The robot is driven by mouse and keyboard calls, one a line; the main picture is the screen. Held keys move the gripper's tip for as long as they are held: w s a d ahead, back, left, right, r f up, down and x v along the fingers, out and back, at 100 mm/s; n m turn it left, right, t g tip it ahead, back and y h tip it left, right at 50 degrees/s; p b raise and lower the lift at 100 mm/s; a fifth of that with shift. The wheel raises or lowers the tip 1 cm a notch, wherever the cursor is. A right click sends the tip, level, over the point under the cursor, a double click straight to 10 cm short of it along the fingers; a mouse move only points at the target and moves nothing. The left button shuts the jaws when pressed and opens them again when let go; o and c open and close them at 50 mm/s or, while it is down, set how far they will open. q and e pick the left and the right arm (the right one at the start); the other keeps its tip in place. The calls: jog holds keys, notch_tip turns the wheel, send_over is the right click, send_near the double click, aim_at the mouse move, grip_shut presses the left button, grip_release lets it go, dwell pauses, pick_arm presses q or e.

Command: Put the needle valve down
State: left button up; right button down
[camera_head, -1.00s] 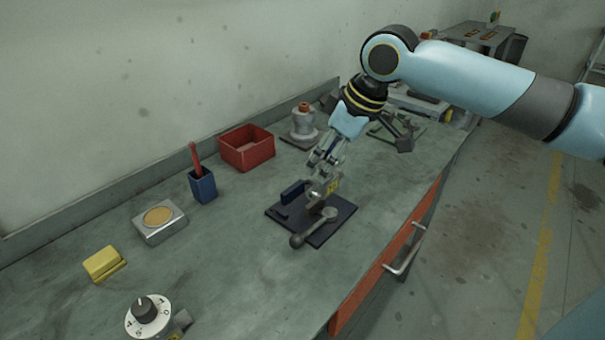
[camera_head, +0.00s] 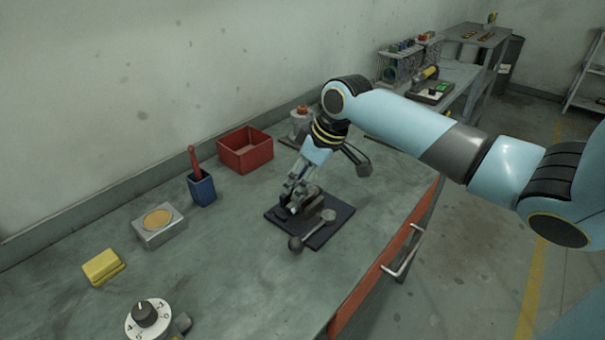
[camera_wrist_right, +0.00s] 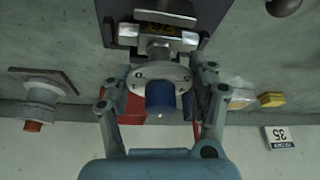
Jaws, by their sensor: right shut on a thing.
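My right gripper (camera_head: 299,201) is over the dark base plate (camera_head: 334,227) on the bench. In the right wrist view its two fingers (camera_wrist_right: 160,86) are shut on the needle valve, which has a blue knob (camera_wrist_right: 160,98) and a pale marked dial. Beyond the dial is a metal body with a yellow label (camera_wrist_right: 159,29), close to the dark plate. In the head view the valve is mostly hidden by the gripper. I cannot tell whether it touches the plate. A grey lever with a ball end (camera_head: 296,243) sits at the plate's front. My left gripper is out of view.
A red bin (camera_head: 245,151), a blue cup (camera_head: 202,188) with a red stick, a metal block with a tan disc (camera_head: 158,222), a yellow block (camera_head: 103,267) and a numbered dial (camera_head: 148,317) stand on the bench.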

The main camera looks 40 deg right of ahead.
jog(key=shift+c, duration=1.8)
grip_release()
jog(key=shift+f, duration=0.1)
jog(key=v, duration=1.2)
